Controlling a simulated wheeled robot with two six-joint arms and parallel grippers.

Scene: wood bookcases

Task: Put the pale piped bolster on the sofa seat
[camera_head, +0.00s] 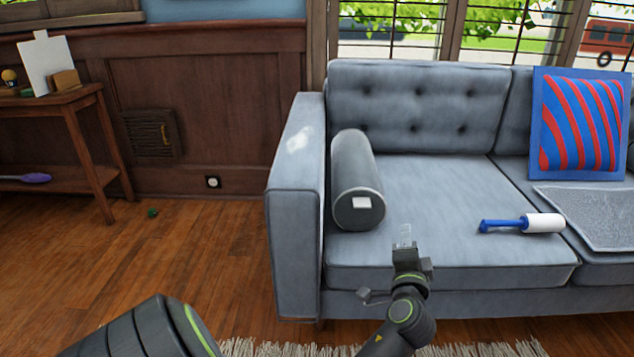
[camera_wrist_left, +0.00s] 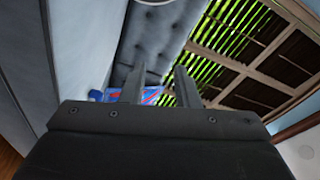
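The bolster (camera_head: 355,175) is a grey cylinder with pale piping round its near end and a small white label there. In the head view it lies on the sofa seat (camera_head: 440,200), lengthwise beside the left armrest (camera_head: 297,190). My left gripper (camera_head: 405,235) is in front of the seat, a little right of and nearer than the bolster's near end, apart from it. In the left wrist view the fingers (camera_wrist_left: 160,70) stand apart with nothing held between them. My right gripper is in neither view.
A blue-handled lint roller (camera_head: 540,223) and a grey folded cloth (camera_head: 590,212) lie on the seat to the right. A striped red and blue cushion (camera_head: 582,122) leans on the backrest. A wooden side table (camera_head: 75,105) stands at left. The middle of the seat is clear.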

